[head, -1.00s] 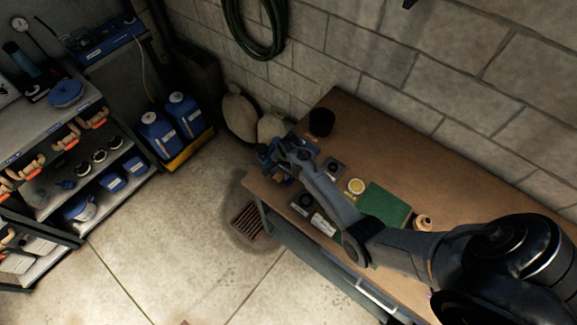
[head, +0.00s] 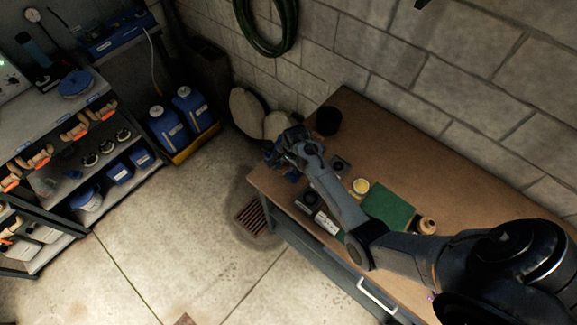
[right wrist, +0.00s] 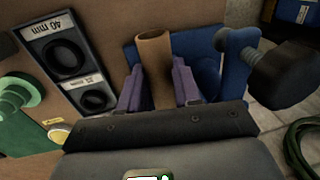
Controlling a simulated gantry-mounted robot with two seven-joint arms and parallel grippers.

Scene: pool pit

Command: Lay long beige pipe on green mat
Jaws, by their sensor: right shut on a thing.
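The beige pipe (right wrist: 154,65) shows as an open-ended tube in the right wrist view. It is between the two purple fingers of my right gripper (right wrist: 158,88), which is shut on it. A blue vise (right wrist: 225,55) with a dark screw end is right beside it; I cannot tell whether the pipe touches it. In the head view my right gripper (head: 287,150) is at the bench's left end, over the vise, and hides the pipe. The green mat (head: 388,208) lies flat on the bench, right of the gripper and partly behind my right arm. My left gripper is out of view.
On the brown bench (head: 440,175) are a black cup (head: 328,121), a yellow-topped tin (head: 360,186), a small tan container (head: 427,225) and black gauge blocks, one labelled 40 mm (right wrist: 66,55). A block wall stands behind.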

